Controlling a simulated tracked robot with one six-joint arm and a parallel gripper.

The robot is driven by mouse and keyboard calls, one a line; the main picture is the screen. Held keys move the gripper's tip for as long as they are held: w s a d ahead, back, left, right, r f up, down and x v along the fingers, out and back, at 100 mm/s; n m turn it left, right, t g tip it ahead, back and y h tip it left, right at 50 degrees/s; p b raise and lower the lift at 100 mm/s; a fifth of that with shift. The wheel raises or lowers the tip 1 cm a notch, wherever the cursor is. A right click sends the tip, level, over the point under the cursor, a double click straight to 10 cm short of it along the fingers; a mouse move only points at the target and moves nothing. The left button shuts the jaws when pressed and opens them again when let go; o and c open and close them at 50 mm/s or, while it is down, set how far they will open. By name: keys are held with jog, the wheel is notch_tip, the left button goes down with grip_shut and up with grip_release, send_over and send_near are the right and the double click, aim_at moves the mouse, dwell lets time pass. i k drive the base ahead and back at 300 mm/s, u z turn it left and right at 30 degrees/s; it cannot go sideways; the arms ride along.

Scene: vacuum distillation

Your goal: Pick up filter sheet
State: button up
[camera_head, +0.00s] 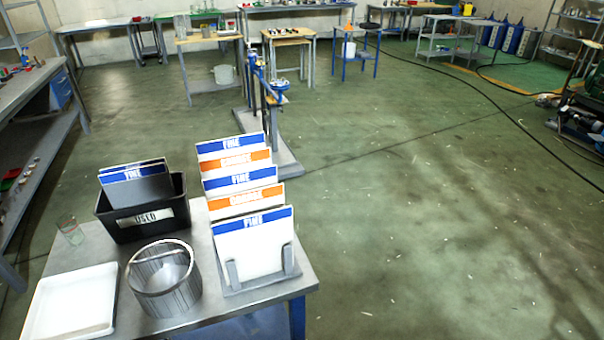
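Filter sheets stand upright in a grey rack at the right side of the near metal table. The front sheet (254,246) is white with a blue band reading "FINE". Behind it are sheets with orange bands that seem to read "COARSE" (243,199) and more blue "FINE" sheets (240,178), alternating back in a row. The rack (262,284) shows at the foot of the front sheet. A black bin (118,226) labelled "USED" stands left of the rack with blue-banded dark sheets (133,174) in it. My gripper is not in view.
On the near table (205,308) are a round metal pot (163,280), a white tray (72,303) and a clear glass beaker (70,230). A blue-posted stand (268,110) rises behind the rack. Shelving (38,140) stands at left. The green floor (430,210) at right is open, with cables (510,110).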

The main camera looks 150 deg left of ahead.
aim_at(255, 243)
jog(key=u, duration=5.15)
